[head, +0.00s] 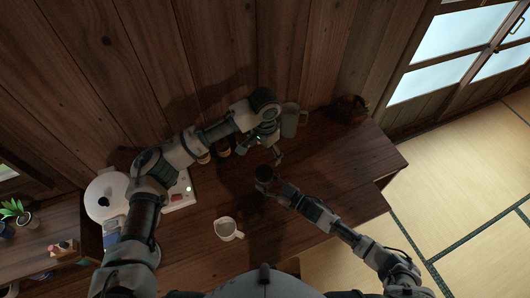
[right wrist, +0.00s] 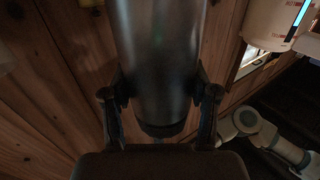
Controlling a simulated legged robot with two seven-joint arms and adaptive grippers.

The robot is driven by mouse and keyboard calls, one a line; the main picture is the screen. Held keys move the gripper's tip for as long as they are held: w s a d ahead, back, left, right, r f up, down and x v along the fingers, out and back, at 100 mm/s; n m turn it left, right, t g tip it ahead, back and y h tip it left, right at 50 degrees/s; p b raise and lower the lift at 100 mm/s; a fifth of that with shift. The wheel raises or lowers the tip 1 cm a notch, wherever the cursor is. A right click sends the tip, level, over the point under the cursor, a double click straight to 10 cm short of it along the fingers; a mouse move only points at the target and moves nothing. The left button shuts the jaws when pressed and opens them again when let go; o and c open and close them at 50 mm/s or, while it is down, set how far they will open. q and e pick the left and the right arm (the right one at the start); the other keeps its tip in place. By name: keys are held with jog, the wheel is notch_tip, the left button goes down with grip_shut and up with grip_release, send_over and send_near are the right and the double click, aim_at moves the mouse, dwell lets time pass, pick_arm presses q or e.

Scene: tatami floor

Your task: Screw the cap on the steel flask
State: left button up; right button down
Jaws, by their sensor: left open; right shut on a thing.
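The steel flask (right wrist: 157,60) is a grey metal cylinder between the fingers of my right gripper (right wrist: 160,112) in the right wrist view. In the head view the flask (head: 264,174) shows its dark round top, and my right gripper (head: 277,189) is shut on it from the lower right. My left gripper (head: 277,154) is open, just above the flask in the picture and apart from it. I cannot make out the cap in either view.
A wooden counter (head: 335,165) runs below a plank wall. A white mug (head: 228,229) stands left of the flask. A white round appliance (head: 106,197) and a panel with red parts (head: 178,198) are farther left. A dark basket (head: 349,108) sits at the back right. The counter's right part is clear.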

jog(key=shift+c, duration=1.1)
grip_release()
jog(key=v, duration=1.2)
